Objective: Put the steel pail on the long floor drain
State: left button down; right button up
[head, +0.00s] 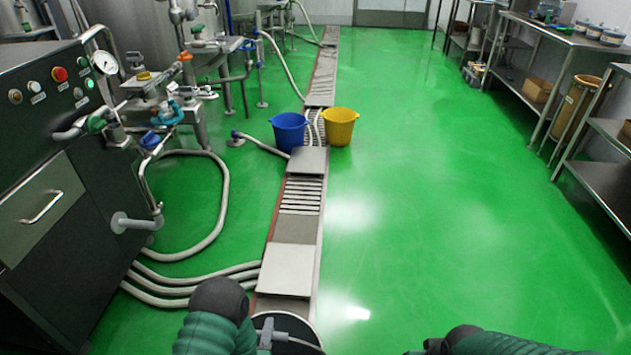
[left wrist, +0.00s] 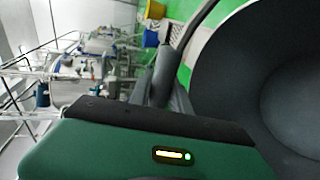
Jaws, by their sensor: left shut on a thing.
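The steel pail (head: 307,336) is at the bottom edge of the head view, mostly cut off, with its round rim and dark inside showing. It fills the right of the left wrist view as a big dark round shape (left wrist: 285,85). My left gripper (head: 268,335) is shut on the pail at its left side; whether it grips rim or handle is unclear. The long floor drain (head: 303,195) runs away from me up the middle, with slotted grates and plain cover plates. The pail shows just in front of its near end. Of my right arm only a part shows, its fingers not clear.
A blue bucket (head: 289,131) and a yellow bucket (head: 339,126) stand at the drain farther off. Hoses (head: 190,285) reach the drain from the left, beside a dark control cabinet (head: 60,190). Steel shelves (head: 545,90) line the right. The green floor between is clear.

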pick_arm(q)
jog(key=shift+r, duration=0.3)
jog(key=w+a+f+b, duration=0.2)
jog(key=w+b, duration=0.2)
jog(key=w, duration=0.3)
jog(key=w+a+f+b, duration=0.2)
jog(key=w+f+b, duration=0.1)
jog(key=w, duration=0.5)
jog(key=shift+w+a+b, duration=0.15)
jog(key=shift+a+b, duration=0.1)
jog(key=shift+b, duration=0.2)
jog(key=c, duration=1.5)
grip_release()
jog(key=shift+f, duration=0.3)
jog(key=o, duration=0.3)
jog(key=shift+s+r, duration=0.1)
jog(key=shift+s, duration=0.1)
